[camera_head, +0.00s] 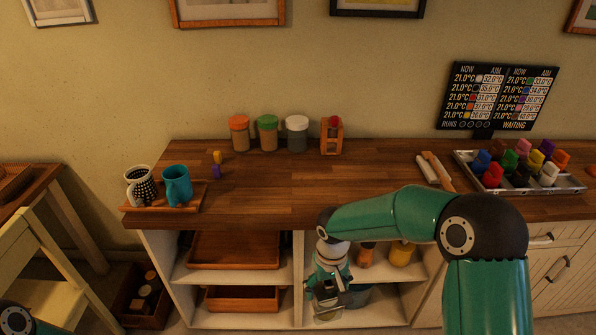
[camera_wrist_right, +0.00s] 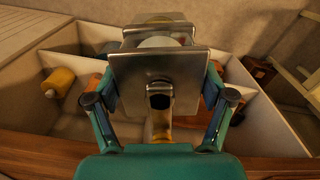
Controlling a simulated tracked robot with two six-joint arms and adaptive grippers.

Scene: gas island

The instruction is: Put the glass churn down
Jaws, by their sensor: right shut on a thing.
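My right gripper (camera_head: 329,296) reaches down in front of the open shelf under the counter, at the right compartment. A pale bit (camera_head: 328,314) also shows below the fingers in the head view.
An orange jar and a yellow jar (camera_head: 402,253) stand on the right compartment's upper shelf (camera_head: 385,272). Wooden trays (camera_head: 235,250) fill the left compartment. The counter (camera_head: 300,190) above holds mugs (camera_head: 177,184), lidded jars (camera_head: 268,133) and a block tray; its middle is clear.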

